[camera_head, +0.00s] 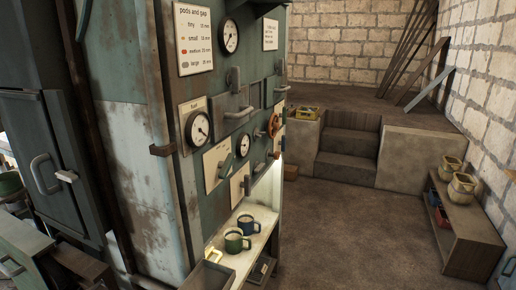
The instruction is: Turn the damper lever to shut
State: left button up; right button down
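The machine's green panel (268,55) stands left of centre, seen at a steep angle. Small levers sit on it: a grey one on a pale plate (222,170), another on a lower pale plate (246,185), and more toward its far edge. An orange-red handwheel (273,125) is among them. I cannot tell which lever is the damper lever, as the plate labels are too small to read. Neither of my grippers is in view.
Gauges (198,127) and a "pods and gap" chart (194,38) are on the panel. Stone steps (345,165) lie behind. A low bench (468,230) stands right. The middle floor is open.

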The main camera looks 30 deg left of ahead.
aim_at(225, 167)
jog(key=i+l+u, duration=0.1)
jog(key=i+u, duration=0.25)
jog(key=i+l+u, duration=0.2)
jog(key=i+u, duration=0.2)
jog(key=i+l+u, duration=0.35)
jog(key=i, duration=0.15)
